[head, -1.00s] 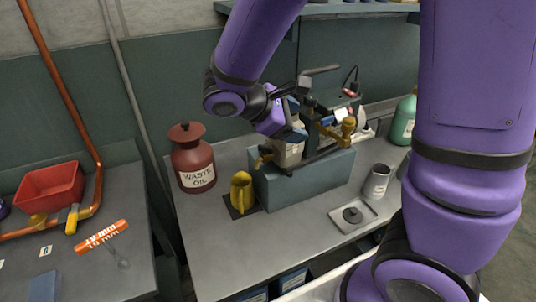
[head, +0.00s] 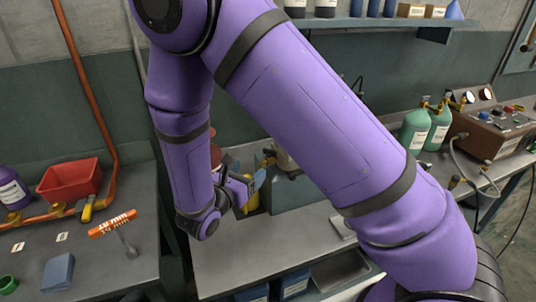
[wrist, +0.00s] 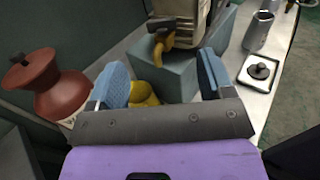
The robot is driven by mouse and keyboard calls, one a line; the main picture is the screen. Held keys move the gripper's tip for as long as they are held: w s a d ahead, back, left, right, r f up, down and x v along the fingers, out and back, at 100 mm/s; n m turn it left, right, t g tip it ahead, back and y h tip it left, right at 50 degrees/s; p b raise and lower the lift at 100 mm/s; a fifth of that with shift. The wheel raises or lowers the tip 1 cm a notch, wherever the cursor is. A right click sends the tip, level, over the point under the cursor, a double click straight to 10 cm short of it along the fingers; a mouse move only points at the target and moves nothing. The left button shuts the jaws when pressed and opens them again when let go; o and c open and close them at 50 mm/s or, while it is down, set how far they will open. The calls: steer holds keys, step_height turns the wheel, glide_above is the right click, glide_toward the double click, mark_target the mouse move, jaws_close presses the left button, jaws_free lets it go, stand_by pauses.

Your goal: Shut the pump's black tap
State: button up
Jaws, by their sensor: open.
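The pump (wrist: 188,22) stands on a grey-blue block (wrist: 172,78) at the top of the wrist view. A yellow curved spout (wrist: 165,47) shows on its near side. A dark piece (wrist: 160,22) sits above the spout; I cannot tell whether it is the black tap or how it is turned. My gripper (wrist: 163,76) is open and empty, its blue finger pads apart, short of the pump and spout. In the head view my gripper (head: 252,183) is beside the block (head: 300,193), and my arm hides most of the pump (head: 285,158).
A yellow jug (wrist: 144,94) stands just beyond my fingers, in front of the block. The red-brown waste oil bottle (wrist: 50,82) is close on the left. A metal cup (wrist: 258,32) and a white tray (wrist: 258,72) are on the right.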

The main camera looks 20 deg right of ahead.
mark_target(268, 150)
steer(key=x, duration=1)
steer(key=c, duration=0.9)
